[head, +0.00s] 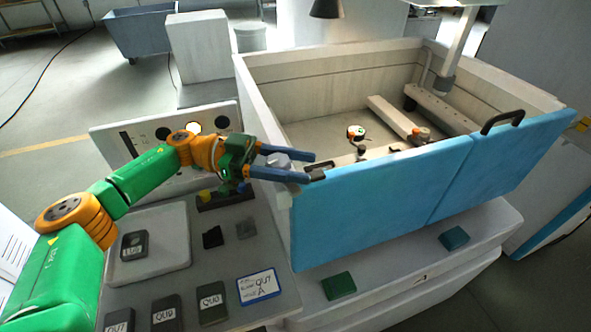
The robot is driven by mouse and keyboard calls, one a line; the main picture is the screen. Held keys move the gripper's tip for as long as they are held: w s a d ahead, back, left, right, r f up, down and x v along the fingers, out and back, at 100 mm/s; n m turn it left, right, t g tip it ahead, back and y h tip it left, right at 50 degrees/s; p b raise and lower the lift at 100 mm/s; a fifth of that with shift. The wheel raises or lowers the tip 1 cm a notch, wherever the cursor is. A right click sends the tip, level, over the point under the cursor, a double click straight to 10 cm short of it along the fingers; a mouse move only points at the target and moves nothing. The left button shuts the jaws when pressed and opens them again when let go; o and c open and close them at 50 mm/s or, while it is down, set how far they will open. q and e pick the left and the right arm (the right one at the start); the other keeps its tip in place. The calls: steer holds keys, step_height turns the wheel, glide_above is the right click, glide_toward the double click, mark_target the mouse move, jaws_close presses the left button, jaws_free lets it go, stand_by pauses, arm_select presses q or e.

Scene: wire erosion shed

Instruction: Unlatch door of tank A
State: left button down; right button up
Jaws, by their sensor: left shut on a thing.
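The tank (262,110) is a pale open-topped box. Its front has a blue left panel (375,205) and a blue right panel (510,155), both upright and in line with the front. I see no letter on the tank. My left gripper (311,168), with blue fingers, is at the tank's front left corner, shut on a dark latch-like piece (318,166) at the top of the left panel. The fingers partly hide this piece. A grey round knob (278,159) shows between the fingers. My right gripper is not in view.
A black handle (503,121) tops the right panel. Inside the tank are a pale bar (392,117) and a small orange-white round thing (356,132). The left bench holds a tray (175,235), dark labelled blocks (212,303) and a blue-edged card (259,286). A green block (339,286) lies on the front ledge.

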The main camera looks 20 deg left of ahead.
arm_select(q)
steer(key=shift+s+f+m+g+b, duration=0.1)
steer(key=shift+s+m+g+b, duration=0.1)
steer(key=shift+m+g+b, duration=1.1)
steer(key=shift+s+g+b, duration=0.15)
steer(key=shift+g+b, duration=0.4)
steer(key=shift+g, duration=0.35)
steer(key=shift+c, duration=1.4)
jaws_free()
steer(key=shift+r, duration=0.2)
